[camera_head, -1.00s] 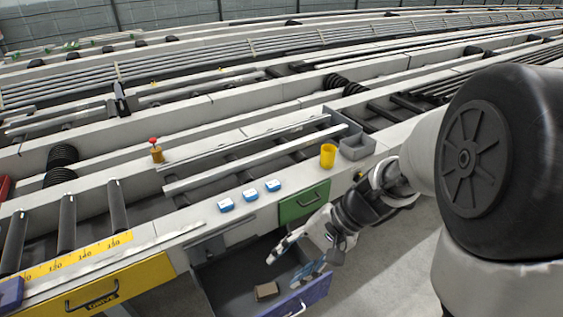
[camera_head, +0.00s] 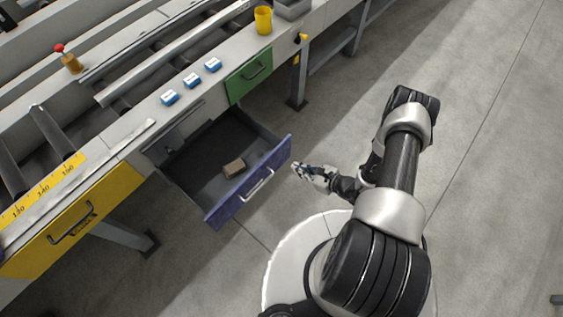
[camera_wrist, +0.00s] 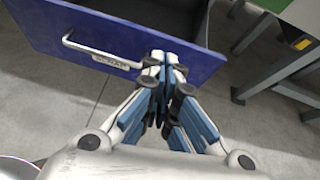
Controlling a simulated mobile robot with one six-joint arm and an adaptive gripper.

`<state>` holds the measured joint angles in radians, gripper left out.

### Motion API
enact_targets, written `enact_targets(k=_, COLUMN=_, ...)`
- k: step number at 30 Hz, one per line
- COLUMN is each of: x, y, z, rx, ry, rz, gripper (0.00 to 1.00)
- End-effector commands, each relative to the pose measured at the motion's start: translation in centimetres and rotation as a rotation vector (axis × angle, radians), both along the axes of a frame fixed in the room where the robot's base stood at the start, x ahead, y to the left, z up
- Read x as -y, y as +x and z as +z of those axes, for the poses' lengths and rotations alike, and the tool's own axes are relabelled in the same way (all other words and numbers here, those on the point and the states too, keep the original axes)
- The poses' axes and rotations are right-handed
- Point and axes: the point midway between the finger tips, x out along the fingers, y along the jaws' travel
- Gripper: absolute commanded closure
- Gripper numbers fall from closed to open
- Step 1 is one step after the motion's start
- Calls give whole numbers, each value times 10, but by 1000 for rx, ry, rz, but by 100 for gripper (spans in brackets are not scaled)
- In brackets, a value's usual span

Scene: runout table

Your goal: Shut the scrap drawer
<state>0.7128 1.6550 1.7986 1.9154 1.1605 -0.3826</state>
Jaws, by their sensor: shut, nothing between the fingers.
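The scrap drawer (camera_head: 213,181) stands pulled out from the bench, with a blue-purple front (camera_head: 250,184) and a silver handle (camera_head: 257,186). A small brown block (camera_head: 234,167) lies inside it. My gripper (camera_head: 297,169) is shut and empty, just outside the drawer front near its right end. In the wrist view the gripper's closed fingertips (camera_wrist: 166,62) overlap the drawer front (camera_wrist: 105,37), to the right of its handle (camera_wrist: 100,52) and label. I cannot tell whether the fingertips touch the front.
A green drawer (camera_head: 248,76) and a yellow drawer (camera_head: 75,226) are in the bench on either side, both looking shut. Several blue-and-white boxes (camera_head: 191,81) and a yellow cup (camera_head: 263,20) stand on the bench edge. The floor (camera_head: 480,130) to the right is open.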

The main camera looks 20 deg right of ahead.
Motion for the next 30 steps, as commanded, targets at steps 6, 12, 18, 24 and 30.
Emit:
enact_targets(k=6, x=0, y=-18, z=-33, rx=-47, ry=16, rz=-90, gripper=100)
enact_targets(k=12, x=-13, y=-3, z=-47, rx=-48, ry=16, rz=-86, gripper=100)
enact_targets(k=18, x=-34, y=28, z=-69, rx=-46, ry=15, rz=-83, gripper=100)
enact_targets(k=24, x=-53, y=58, z=-86, rx=-45, ry=16, rz=-86, gripper=100)
enact_targets(k=30, x=-66, y=79, z=-83, rx=-48, ry=17, rz=-88, gripper=100)
